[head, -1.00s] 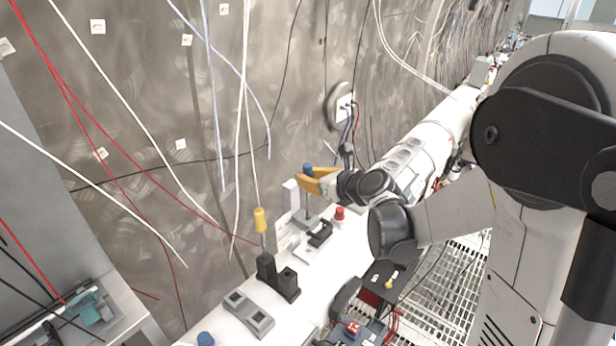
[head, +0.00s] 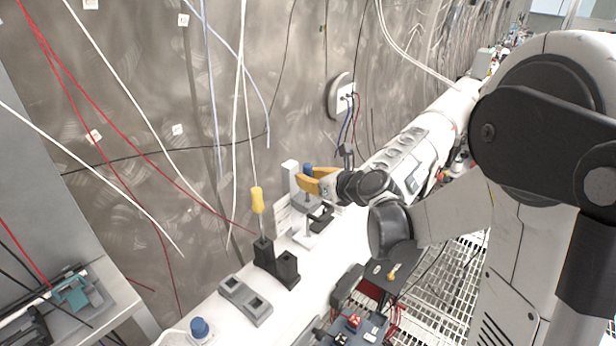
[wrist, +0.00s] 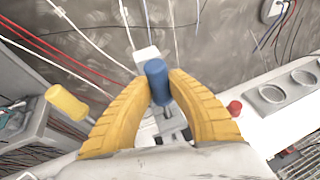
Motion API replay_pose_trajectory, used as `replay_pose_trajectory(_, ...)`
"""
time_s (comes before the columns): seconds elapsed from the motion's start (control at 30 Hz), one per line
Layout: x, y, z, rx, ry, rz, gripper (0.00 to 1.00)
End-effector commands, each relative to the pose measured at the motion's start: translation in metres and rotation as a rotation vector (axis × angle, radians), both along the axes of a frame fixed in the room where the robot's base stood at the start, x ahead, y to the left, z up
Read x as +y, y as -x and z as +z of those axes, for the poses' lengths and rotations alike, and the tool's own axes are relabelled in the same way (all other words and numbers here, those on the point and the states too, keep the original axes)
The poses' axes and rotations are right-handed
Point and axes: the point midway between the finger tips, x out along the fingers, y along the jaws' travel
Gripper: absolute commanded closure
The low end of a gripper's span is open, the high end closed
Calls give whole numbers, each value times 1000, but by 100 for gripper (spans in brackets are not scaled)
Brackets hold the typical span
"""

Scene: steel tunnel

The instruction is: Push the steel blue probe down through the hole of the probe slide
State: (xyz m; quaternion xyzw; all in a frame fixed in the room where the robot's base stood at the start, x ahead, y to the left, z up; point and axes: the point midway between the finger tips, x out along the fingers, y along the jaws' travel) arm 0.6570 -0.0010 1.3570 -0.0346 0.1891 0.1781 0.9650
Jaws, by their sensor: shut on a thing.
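The steel blue probe has a blue handle (head: 308,169), which also shows in the wrist view (wrist: 157,80). My gripper (head: 312,184) has yellow fingers, shut around the handle; in the wrist view the fingers (wrist: 160,90) lie on both sides of it. The probe is upright at the probe slide, a white post (head: 290,180) with a grey block (head: 301,203) over a pale base. The handle is close above the grey block. The fingers hide most of the shaft, and the hole itself is not visible.
A yellow-handled tool (head: 257,200) stands in a black holder (head: 264,252) on the white bench. A grey two-socket block (head: 245,300) and a blue knob (head: 200,328) are nearer. A red button (wrist: 235,107) is right of the fingers. Loose cables hang along the wall.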

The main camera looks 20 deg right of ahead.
Motion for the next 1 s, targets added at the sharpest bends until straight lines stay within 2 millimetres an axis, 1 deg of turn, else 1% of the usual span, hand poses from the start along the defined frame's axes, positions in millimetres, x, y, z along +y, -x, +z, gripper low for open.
replay_pose_trajectory(0.03, 0, 0, -6, 0, 0, 0, 100)
replay_pose_trajectory(0.6, 0, 0, -42, 0, 0, 0, 100)
replay_pose_trajectory(0.8, 0, 0, -49, 0, 0, 0, 100)
replay_pose_trajectory(1.0, 0, 0, -50, 0, 0, 0, 100)
